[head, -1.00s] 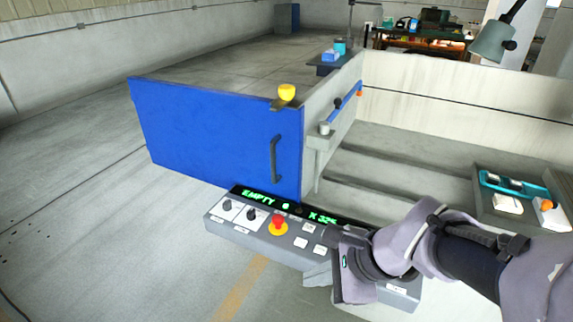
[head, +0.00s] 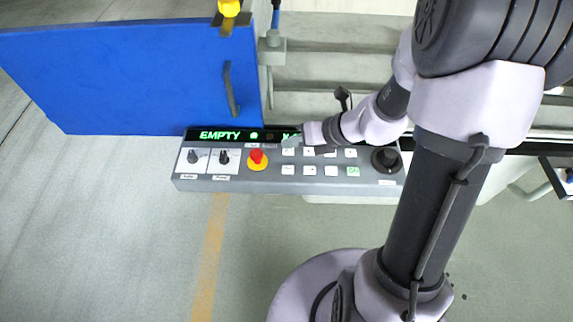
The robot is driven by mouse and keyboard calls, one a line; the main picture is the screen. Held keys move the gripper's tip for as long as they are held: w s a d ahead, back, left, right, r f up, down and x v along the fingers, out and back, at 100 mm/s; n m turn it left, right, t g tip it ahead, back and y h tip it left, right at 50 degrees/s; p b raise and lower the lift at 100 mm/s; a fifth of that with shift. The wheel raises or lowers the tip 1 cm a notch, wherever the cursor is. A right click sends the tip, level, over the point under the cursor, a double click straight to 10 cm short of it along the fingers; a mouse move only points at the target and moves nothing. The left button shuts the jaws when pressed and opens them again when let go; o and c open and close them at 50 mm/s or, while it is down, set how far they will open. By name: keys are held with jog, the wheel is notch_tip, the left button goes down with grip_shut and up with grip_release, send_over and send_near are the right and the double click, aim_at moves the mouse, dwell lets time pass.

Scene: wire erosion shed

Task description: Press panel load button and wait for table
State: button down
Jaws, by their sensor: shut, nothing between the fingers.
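The grey control panel (head: 225,183) lies across the middle of the head view. Its display (head: 220,135) reads EMPTY in green, with a green lamp (head: 253,136) lit beside it. Two rows of small white buttons (head: 309,171) sit right of the red emergency stop (head: 256,157). The button labels are too small to read, so I cannot tell which one is load. My gripper (head: 291,142) is shut and empty, over the panel's upper edge by the top button row. It hides part of the display. I cannot tell whether it touches a button.
A blue door (head: 120,80) with a dark handle (head: 231,90) stands behind the panel on the left. A yellow lamp (head: 229,7) is at its top. A black dial (head: 385,160) is at the panel's right end. Grey slats (head: 340,65) lie beyond. The left floor is clear.

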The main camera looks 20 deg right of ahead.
aim_at(291, 171)
jog(key=shift+f+b, duration=4.15)
jog(key=shift+f, duration=0.25)
jog(key=shift+f, duration=0.4)
